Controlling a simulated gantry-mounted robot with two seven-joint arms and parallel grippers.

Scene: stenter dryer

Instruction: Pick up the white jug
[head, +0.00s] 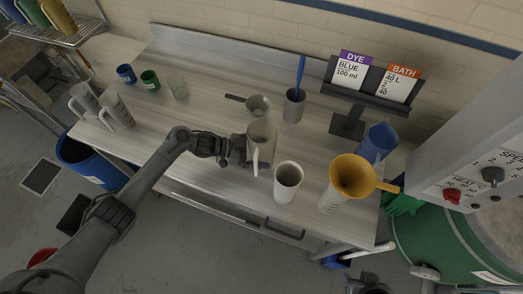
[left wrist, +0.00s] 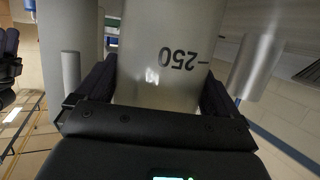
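The white jug (head: 262,135), pale with a side handle, is at the front middle of the bench in the head view. My left gripper (head: 243,150) reaches it from the left. In the left wrist view the jug (left wrist: 165,60) fills the middle, with an upside-down 250 mark. The fingers of the left gripper (left wrist: 160,95) lie close along both its sides and look shut on it. Whether its base touches the bench cannot be told.
A grey pan (head: 258,104) and a cup with a blue stick (head: 294,108) stand behind. Two pale jugs (head: 116,108) stand far left. The left-middle bench is clear.

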